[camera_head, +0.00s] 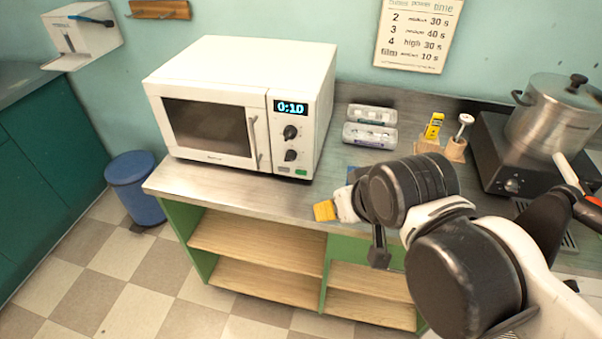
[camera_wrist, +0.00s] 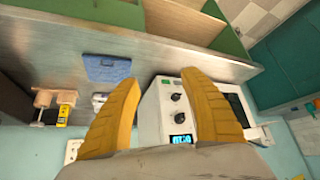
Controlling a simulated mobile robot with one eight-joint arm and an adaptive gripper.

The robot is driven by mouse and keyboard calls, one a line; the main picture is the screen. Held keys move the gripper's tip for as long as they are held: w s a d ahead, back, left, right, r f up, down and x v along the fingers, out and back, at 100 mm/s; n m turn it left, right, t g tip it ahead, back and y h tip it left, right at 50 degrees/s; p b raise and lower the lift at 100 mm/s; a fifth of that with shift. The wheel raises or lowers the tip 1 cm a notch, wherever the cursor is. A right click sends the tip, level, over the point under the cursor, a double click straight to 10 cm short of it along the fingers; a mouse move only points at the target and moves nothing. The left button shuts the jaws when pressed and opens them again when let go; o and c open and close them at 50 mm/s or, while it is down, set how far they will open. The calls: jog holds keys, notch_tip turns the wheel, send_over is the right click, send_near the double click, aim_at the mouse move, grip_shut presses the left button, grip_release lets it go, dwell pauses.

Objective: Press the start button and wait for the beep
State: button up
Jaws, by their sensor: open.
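The white microwave (camera_head: 225,75) stands on the steel counter with its door shut. Its lit display (camera_head: 289,107) reads 0:10. Below are two black knobs (camera_head: 290,132), then a grey button and a green button (camera_head: 301,172) side by side at the panel's bottom; any lettering is too small to read. My gripper (camera_head: 325,210) is in front of the counter, below and right of the panel, apart from it. In the wrist view its yellow fingers (camera_wrist: 160,77) are spread and empty, with the microwave panel (camera_wrist: 157,110) beyond and between them.
A blue pad (camera_wrist: 108,68) lies on the counter, mostly hidden by my arm in the head view. Clear boxes (camera_head: 370,134), small tools in wooden holders (camera_head: 455,148) and a pot (camera_head: 553,115) stand right of the microwave. The counter's front edge is clear.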

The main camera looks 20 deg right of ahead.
jog(key=shift+w, duration=0.1)
grip_shut()
dwell(1.2)
